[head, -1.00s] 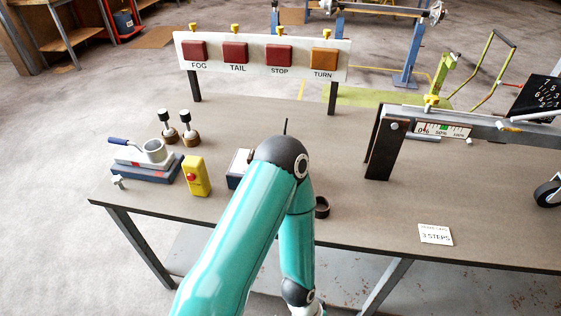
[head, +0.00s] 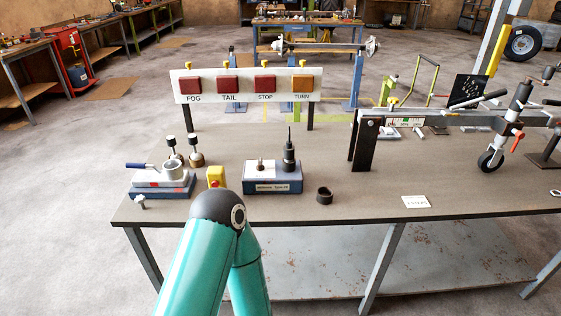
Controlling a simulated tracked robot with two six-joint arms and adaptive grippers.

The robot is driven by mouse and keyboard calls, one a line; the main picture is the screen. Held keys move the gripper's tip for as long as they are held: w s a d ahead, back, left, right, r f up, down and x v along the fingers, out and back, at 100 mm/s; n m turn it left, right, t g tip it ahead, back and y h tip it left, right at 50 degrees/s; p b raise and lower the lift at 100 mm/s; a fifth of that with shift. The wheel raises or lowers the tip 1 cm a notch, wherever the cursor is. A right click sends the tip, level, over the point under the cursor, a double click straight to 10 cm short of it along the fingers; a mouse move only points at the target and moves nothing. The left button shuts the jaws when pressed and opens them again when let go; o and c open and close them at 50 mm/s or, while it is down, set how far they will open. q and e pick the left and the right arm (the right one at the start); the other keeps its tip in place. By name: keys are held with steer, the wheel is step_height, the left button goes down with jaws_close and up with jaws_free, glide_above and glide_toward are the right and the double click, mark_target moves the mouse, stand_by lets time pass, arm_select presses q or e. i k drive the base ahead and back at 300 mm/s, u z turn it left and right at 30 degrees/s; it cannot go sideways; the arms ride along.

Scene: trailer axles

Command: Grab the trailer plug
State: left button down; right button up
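A black upright piece with a thin stem on top, which looks like the trailer plug (head: 289,155), stands on the right part of a blue-grey box (head: 273,186) with a white top. A small light peg with a dark tip (head: 261,166) stands on the white top beside it. A short black open cup (head: 324,196) stands on the table just right of the box. One of my teal arms rises from the bottom with its bent joint in front of the table's edge. Neither gripper shows in the head view.
A lamp board (head: 247,86) stands behind. A trailer drawbar (head: 415,122) is on the right. Bare tabletop surrounds the white card (head: 416,202).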

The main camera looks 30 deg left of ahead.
mark_target(289, 149)
steer(key=u, duration=0.7)
steer(key=i, duration=0.2)
steer(key=u, duration=1.05)
steer(key=i, duration=0.8)
steer(key=z, duration=0.15)
steer(key=k, duration=0.85)
steer(key=u, duration=0.2)
steer(key=i, duration=0.85)
steer(key=z, duration=0.1)
